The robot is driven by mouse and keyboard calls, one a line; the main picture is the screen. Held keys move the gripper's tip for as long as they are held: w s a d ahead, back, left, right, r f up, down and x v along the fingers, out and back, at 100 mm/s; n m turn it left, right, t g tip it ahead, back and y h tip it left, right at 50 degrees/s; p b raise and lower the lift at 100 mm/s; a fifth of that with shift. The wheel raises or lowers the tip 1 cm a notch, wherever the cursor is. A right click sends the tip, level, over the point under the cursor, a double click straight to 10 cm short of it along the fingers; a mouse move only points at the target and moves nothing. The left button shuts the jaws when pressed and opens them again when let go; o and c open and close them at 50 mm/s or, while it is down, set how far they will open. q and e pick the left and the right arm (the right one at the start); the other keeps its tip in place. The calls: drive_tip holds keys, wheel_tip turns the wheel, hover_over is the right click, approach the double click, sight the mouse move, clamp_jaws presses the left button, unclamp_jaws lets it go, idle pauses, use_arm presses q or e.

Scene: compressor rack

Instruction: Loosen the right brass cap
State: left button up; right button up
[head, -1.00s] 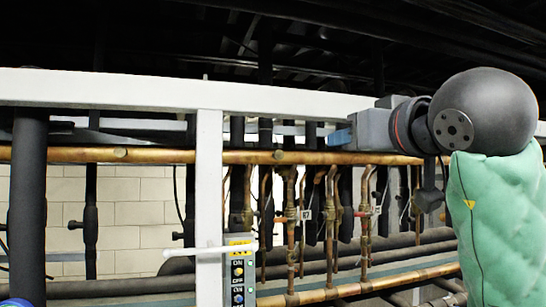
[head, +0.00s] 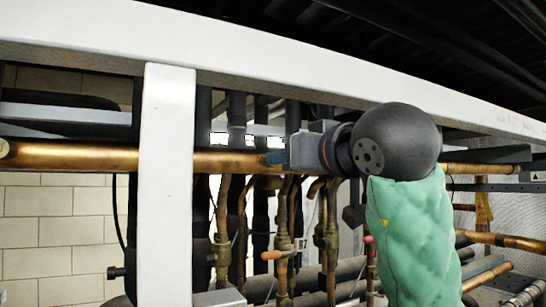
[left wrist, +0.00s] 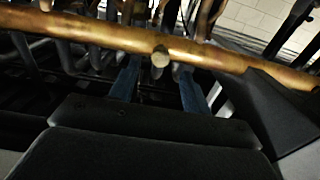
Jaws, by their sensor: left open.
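The right brass cap (left wrist: 160,57) is a small round fitting on a copper pipe (left wrist: 95,38) in the left wrist view. My left gripper (left wrist: 158,72) is open there, with one blue finger on each side of the cap's line. The fingers reach up to the lower side of the pipe; I cannot tell whether they touch it. In the head view my left gripper (head: 277,157) lies in front of the copper pipe (head: 85,158), right of a white post, and hides the right cap. Another brass cap (head: 5,150) shows at the far left edge. My right gripper is not in view.
A white upright post (head: 167,190) stands left of my gripper, under a long white beam (head: 250,62). Vertical copper pipes with valves (head: 283,245) and dark insulated pipes stand close behind and below the pipe.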

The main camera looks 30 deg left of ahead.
use_arm(q)
drive_tip(key=p+x, duration=0.3)
drive_tip(key=x, duration=0.2)
drive_tip(key=shift+w+a, duration=0.1)
drive_tip(key=shift+a, duration=0.3)
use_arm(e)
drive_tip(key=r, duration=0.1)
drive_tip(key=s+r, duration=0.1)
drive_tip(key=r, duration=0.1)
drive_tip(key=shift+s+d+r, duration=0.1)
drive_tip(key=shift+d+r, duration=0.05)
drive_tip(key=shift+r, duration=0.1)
use_arm(q)
drive_tip(key=c, duration=1)
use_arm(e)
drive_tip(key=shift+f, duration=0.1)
